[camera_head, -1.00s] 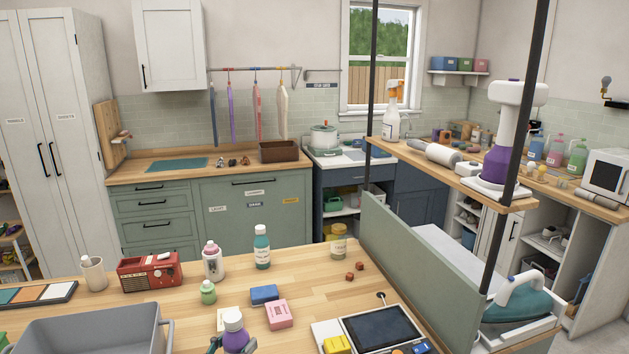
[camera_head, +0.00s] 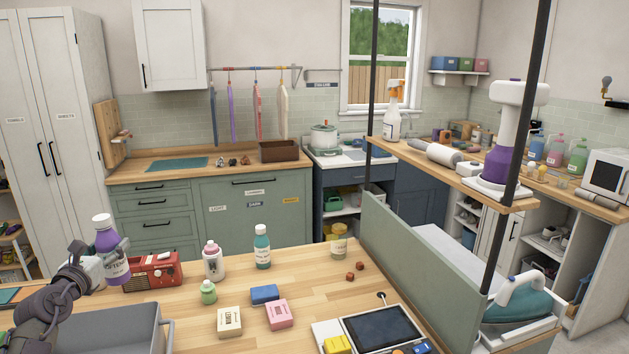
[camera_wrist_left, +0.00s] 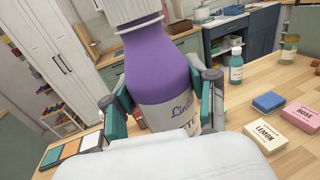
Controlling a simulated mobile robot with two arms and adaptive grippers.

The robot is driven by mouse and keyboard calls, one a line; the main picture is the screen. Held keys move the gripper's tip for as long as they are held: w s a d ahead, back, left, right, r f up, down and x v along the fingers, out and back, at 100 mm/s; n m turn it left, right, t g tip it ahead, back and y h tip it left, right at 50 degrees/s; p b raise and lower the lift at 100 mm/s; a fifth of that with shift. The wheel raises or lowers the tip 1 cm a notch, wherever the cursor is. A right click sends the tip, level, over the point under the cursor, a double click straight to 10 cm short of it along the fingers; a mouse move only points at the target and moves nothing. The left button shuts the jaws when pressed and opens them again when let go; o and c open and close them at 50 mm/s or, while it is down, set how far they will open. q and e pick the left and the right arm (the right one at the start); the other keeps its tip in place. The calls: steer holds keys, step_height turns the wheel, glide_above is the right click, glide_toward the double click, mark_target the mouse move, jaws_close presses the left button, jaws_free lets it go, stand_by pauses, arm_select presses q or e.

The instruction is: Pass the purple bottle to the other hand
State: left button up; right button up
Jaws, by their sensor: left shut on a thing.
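The purple bottle (camera_head: 110,254) has a white cap and a pale label. My left gripper (camera_head: 104,262) is shut around its body and holds it up at the left of the head view, above the table and close to the grey bin. In the left wrist view the purple bottle (camera_wrist_left: 160,75) stands between both fingers of the left gripper (camera_wrist_left: 165,100), with its cap toward the top of the picture. My right gripper is in neither view.
A grey bin (camera_head: 166,335) stands at the front left of the wooden table (camera_head: 320,274). Several small bottles and boxed soaps stand mid-table. A tablet (camera_head: 382,328) lies at the right.

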mark_target(99, 231)
arm_select(q)
steer(key=r, duration=0.1)
steer(key=r+n+y, duration=0.1)
steer(key=r, duration=0.1)
steer(key=r+y, duration=0.1)
steer(key=r, duration=0.1)
steer(key=shift+s+a+n, duration=0.15)
steer(key=shift+a+n, duration=0.25)
steer(key=shift+s+d+y, duration=0.1)
steer(key=shift+d+y, duration=0.05)
steer(key=shift+y, duration=0.25)
steer(key=s+d+f+m+h, duration=0.25)
steer(key=s+d+f, duration=0.35)
steer(key=d+f, duration=0.4)
steer(key=s+d+f+m+h, duration=0.1)
steer(key=s+d+f+h, duration=0.5)
steer(key=d, duration=0.6)
steer(key=s+d+f+y, duration=0.2)
steer(key=s+d+f, duration=0.2)
steer(key=s+d, duration=0.5)
steer(key=s+a+r+n+y, duration=0.1)
steer(key=s+a+r+y, duration=0.15)
steer(key=s, duration=0.95)
step_height(99, 231, down, 7)
steer(key=b, duration=0.7)
steer(key=shift+s+d+r+y, duration=0.2)
steer(key=shift+s+d+y, duration=0.15)
steer(key=shift+s+y, duration=0.1)
steer(key=shift+n, duration=0.25)
